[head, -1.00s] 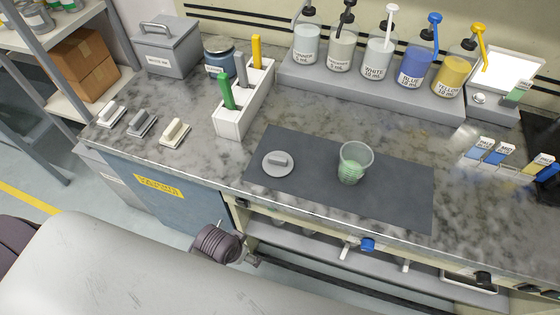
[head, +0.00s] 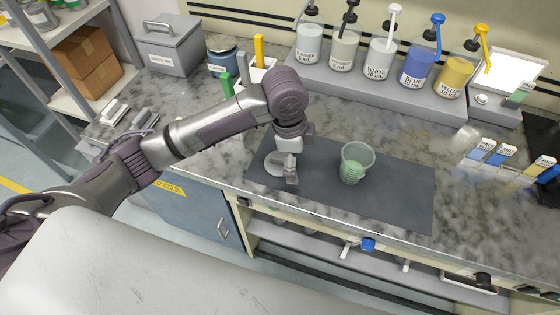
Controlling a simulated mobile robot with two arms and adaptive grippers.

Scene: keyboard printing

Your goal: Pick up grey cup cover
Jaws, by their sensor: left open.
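The grey cup cover (head: 273,164) is a round disc lying on the left part of the dark mat (head: 400,200). My left gripper (head: 291,176) is open just above the cover's right side and hides its handle and much of that side. I cannot tell whether the fingers touch it. A translucent cup (head: 355,163) with green contents stands upright on the mat, to the right of my gripper. My right gripper is not in view.
A white holder (head: 262,71) with coloured sticks stands behind my left arm, partly hidden. Several pump bottles line the back on a grey stand (head: 385,93). Sample cards (head: 490,152) stand at the right. The mat's right part is clear.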

